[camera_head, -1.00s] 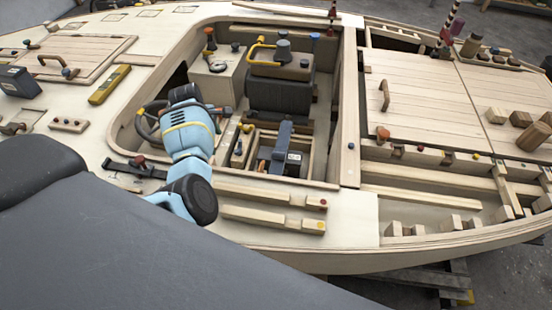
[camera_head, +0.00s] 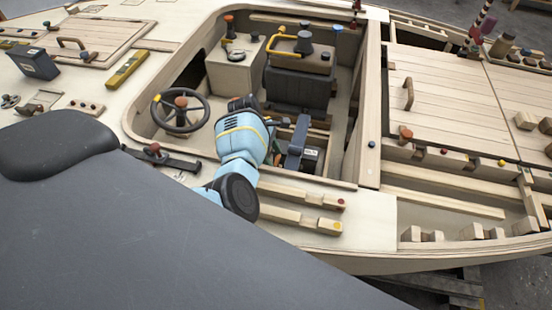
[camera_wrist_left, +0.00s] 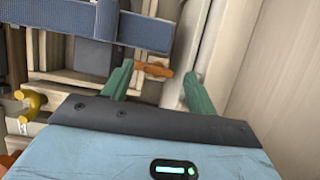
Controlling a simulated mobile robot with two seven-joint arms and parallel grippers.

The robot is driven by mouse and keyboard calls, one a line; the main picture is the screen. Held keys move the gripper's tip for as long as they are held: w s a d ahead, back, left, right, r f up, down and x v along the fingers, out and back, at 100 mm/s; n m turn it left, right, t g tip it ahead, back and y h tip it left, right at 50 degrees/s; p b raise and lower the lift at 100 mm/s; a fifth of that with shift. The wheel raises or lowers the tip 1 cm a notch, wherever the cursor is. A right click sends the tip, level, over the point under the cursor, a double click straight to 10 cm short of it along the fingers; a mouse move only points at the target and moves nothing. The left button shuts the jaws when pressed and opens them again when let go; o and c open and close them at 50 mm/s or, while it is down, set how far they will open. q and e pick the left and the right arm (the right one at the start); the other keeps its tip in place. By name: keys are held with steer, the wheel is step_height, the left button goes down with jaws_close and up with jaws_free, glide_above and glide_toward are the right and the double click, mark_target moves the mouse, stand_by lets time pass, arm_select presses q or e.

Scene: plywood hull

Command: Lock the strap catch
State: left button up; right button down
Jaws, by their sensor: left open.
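A dark blue-grey strap (camera_head: 299,143) runs over a dark box (camera_head: 312,158) with a white label in the cockpit well. In the left wrist view a blue-grey strap (camera_wrist_left: 145,32) crosses the top. My right gripper is out of view.
A steering wheel (camera_head: 180,110) stands left of my arm. A black seat (camera_head: 297,88) and a pale cabinet (camera_head: 233,70) are behind. Wooden bars (camera_head: 290,218) lie on the near deck. A pale wall (camera_wrist_left: 285,95) rises close right of the fingers.

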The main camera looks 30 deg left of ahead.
arm_select(q)
steer(key=shift+x, duration=0.8)
steer(key=shift+w, duration=0.1)
steer(key=shift+c, duration=0.2)
steer(key=c, duration=0.9)
steer(key=shift+c, duration=0.2)
